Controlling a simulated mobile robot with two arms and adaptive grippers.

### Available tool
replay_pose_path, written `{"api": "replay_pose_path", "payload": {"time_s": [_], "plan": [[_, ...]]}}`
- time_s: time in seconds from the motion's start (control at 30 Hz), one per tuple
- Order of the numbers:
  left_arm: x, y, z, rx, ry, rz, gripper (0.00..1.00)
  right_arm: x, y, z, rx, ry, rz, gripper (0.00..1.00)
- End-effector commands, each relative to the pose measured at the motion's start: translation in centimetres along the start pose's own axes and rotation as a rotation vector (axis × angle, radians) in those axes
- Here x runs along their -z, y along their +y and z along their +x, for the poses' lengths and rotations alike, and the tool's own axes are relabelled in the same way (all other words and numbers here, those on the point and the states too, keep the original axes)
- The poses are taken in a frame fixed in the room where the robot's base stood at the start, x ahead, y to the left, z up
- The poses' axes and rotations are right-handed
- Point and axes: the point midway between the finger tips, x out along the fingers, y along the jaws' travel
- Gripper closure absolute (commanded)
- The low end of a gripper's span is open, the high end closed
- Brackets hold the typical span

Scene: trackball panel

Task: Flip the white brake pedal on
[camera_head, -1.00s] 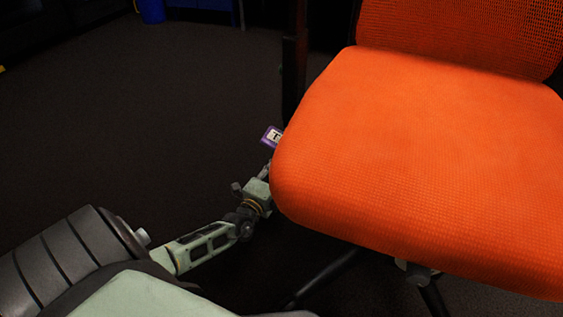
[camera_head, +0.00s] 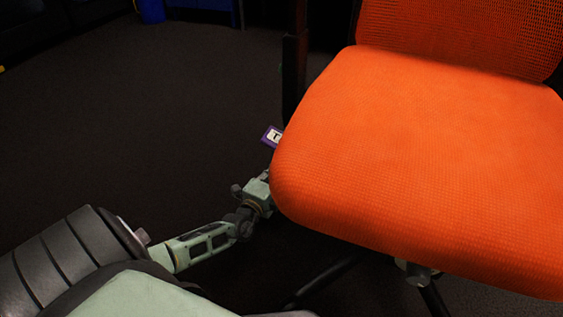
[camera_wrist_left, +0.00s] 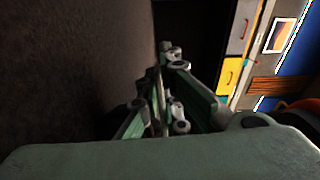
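I cannot make out a white brake pedal in either view. My left gripper (camera_head: 267,175) is at the left edge of the orange chair seat in the head view, and the seat hides part of it. In the left wrist view its fingers (camera_wrist_left: 168,65) come close together at the tips, with nothing visible between them. My right gripper is in neither view.
An orange chair (camera_head: 420,150) fills the right of the head view. Dark floor (camera_head: 150,120) lies open to the left. A yellow panel (camera_wrist_left: 230,75) is at the right of the wrist view.

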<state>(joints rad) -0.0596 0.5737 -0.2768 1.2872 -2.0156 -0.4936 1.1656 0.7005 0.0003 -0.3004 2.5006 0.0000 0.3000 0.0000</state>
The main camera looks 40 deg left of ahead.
Motion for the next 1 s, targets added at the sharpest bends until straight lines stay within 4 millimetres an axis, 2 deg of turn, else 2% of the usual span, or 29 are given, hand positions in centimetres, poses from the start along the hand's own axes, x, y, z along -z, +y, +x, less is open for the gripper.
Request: {"api": "replay_pose_path", "payload": {"time_s": [0.2, 0.5, 0.77, 1.0], "plan": [[0.1, 1.1, 0.0, -0.029, 0.001, -0.156, 1.00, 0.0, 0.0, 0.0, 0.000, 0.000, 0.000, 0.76], [0.1, 1.3, -0.1, -0.034, -0.001, -0.177, 1.00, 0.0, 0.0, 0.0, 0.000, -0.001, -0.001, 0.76], [0.1, 1.2, -0.1, -0.033, -0.001, -0.176, 0.76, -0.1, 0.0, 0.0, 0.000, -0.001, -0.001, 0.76], [0.1, 1.2, -0.1, -0.032, -0.001, -0.176, 0.76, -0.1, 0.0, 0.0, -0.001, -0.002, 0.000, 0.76]]}}
